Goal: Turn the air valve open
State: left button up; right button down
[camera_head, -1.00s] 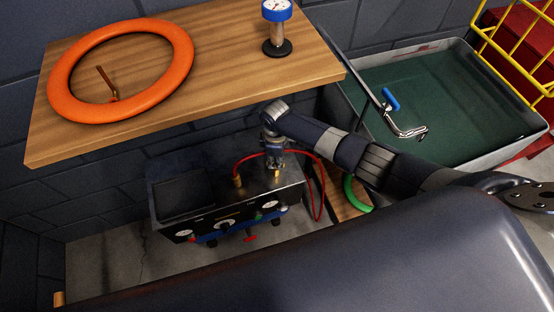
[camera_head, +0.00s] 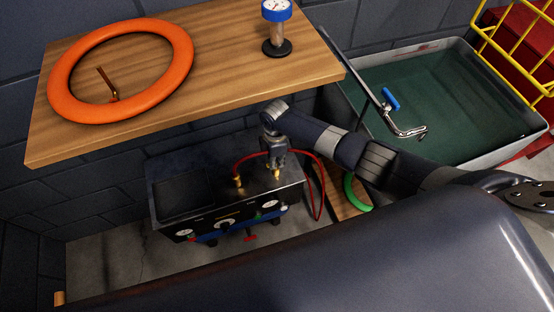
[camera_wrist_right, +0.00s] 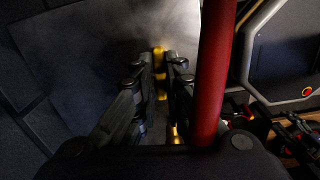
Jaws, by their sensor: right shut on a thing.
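The air unit is a dark metal box (camera_head: 170,207) on the floor below the wooden bench, with gauges and knobs on its front. Brass fittings stand on its top; one (camera_head: 238,181) carries a red hose. My right gripper (camera_head: 276,164) reaches down over the box's right part, at a second brass piece (camera_head: 277,174), which looks like the air valve. In the right wrist view, the fingers (camera_wrist_right: 160,66) are shut on this yellow brass piece (camera_wrist_right: 158,54). The fingers partly hide it, so its turn angle cannot be told. My left gripper is not in view.
A red hose (camera_head: 318,180) loops right of the box and crosses close beside my fingers in the wrist view (camera_wrist_right: 213,70). The wooden bench (camera_head: 215,80) overhangs the box, holding an orange ring (camera_head: 61,101) and a gauge stand (camera_head: 277,35). A water tub (camera_head: 465,105) stands right.

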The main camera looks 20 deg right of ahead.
jog(key=shift+s+a+f, duration=0.1)
jog(key=shift+s+a, duration=0.15)
jog(key=c, duration=1.7)
grip_release()
jog(key=shift+w+d, duration=0.1)
jog(key=shift+r, duration=0.65)
jog(key=r, duration=1.1)
jog(key=shift+s+r, duration=0.15)
jog(key=shift+s, duration=0.05)
